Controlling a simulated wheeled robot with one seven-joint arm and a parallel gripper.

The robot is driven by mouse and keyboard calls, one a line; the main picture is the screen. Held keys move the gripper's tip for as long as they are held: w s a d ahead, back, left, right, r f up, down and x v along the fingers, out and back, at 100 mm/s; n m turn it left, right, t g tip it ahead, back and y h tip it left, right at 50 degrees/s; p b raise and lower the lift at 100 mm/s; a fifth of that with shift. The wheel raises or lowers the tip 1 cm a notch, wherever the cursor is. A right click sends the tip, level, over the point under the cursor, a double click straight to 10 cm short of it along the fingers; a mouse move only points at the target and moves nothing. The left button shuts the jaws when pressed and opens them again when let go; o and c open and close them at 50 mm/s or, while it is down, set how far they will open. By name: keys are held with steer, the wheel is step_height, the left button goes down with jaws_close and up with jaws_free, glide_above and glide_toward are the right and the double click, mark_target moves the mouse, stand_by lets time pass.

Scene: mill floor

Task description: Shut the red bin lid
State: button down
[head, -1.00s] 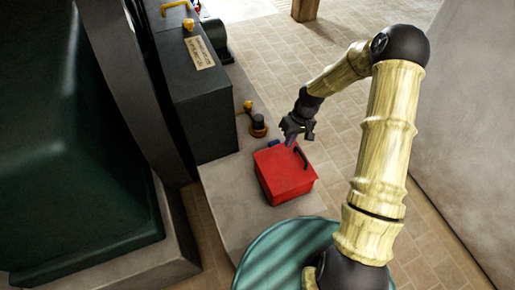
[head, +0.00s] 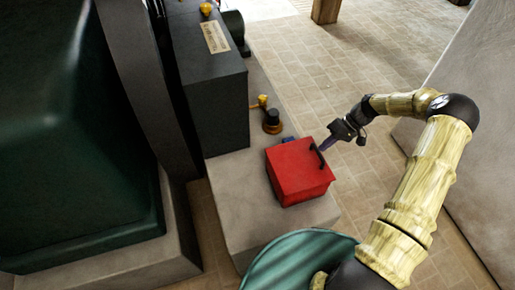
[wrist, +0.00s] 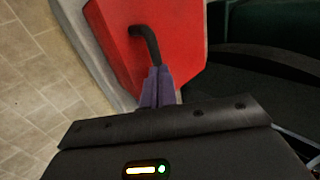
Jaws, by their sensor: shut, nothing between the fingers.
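The red bin (head: 292,187) stands on a pale stone ledge, and its red lid (head: 296,165) lies flat over the top in the head view. A dark curved handle (head: 318,158) sits on the lid near its right edge. The lid fills the upper middle of the wrist view (wrist: 172,48), with the handle (wrist: 147,42) reaching toward my fingers. My gripper (head: 323,149) is shut and empty, its purple fingertips at the handle; the wrist view shows them together (wrist: 157,76) at the handle's end. Whether they touch it, I cannot tell.
A black and yellow fitting (head: 271,121) stands on the ledge (head: 243,190) behind the bin. A dark cabinet (head: 215,105) and a large green machine (head: 75,130) are at left. A teal round surface (head: 298,265) is in front. Open brick floor (head: 330,75) lies beyond.

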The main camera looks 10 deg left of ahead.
steer(key=shift+w+d+f+b, duration=0.1)
steer(key=shift+d+f+b, duration=0.1)
steer(key=shift+f+b, duration=0.25)
steer(key=shift+f, duration=0.15)
stand_by(0.3)
steer(key=w+d+f+b+v, duration=0.1)
steer(key=d+f+b+v, duration=0.1)
steer(key=v, duration=1)
steer(key=shift+r, duration=0.2)
